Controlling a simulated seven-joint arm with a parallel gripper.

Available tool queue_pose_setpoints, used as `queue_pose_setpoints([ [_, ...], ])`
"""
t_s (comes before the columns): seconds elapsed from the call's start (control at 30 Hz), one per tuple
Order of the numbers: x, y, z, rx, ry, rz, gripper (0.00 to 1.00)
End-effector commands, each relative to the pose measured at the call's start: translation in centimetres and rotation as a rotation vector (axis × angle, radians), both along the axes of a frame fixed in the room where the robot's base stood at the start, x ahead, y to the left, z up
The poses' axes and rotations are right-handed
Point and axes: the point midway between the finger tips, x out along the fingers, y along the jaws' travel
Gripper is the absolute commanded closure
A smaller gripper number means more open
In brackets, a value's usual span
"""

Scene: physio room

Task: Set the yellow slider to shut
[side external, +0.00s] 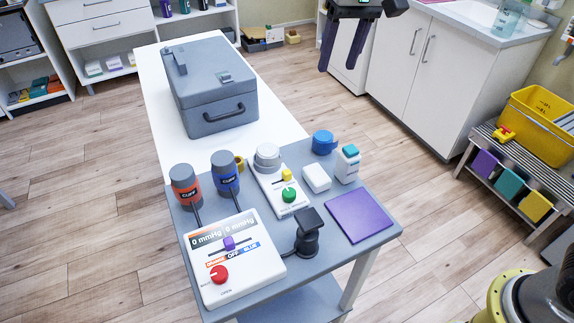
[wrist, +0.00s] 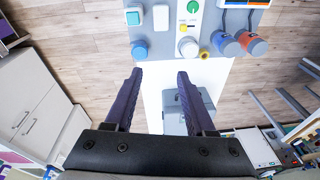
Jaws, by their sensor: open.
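The yellow slider (side external: 286,175) sits on a white panel (side external: 270,183), between a pale grey round knob (side external: 267,157) and a green knob (side external: 289,195). In the wrist view the slider (wrist: 184,28) is a small yellow spot near the top. Any markings for its positions are too small to read. My gripper (side external: 339,67) is open and empty, with dark purple fingers, high at the top of the side view and well away from the panel. In the wrist view my gripper's fingers (wrist: 159,72) are spread apart, with nothing between them.
Orange (side external: 185,188) and blue (side external: 225,174) cuff canisters stand left. A black device (side external: 308,232) stands in front. A grey lidded box (side external: 210,90) is behind.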

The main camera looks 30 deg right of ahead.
Motion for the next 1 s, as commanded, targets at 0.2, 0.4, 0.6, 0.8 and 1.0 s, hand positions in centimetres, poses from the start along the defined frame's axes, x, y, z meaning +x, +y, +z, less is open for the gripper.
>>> queue_pose_setpoints([
  [0.2,3.2,6.0,-7.6,-0.035,0.092,0.08,0.45],
  [0.4,2.9,8.5,-12.4,-0.067,0.162,0.122,0.45],
  [0.6,2.6,8.9,-14.0,-0.073,0.171,0.132,0.45],
  [0.8,2.6,8.8,-17.6,-0.072,0.172,0.131,0.45],
  [1.0,2.6,8.8,-21.5,-0.072,0.172,0.131,0.45],
])
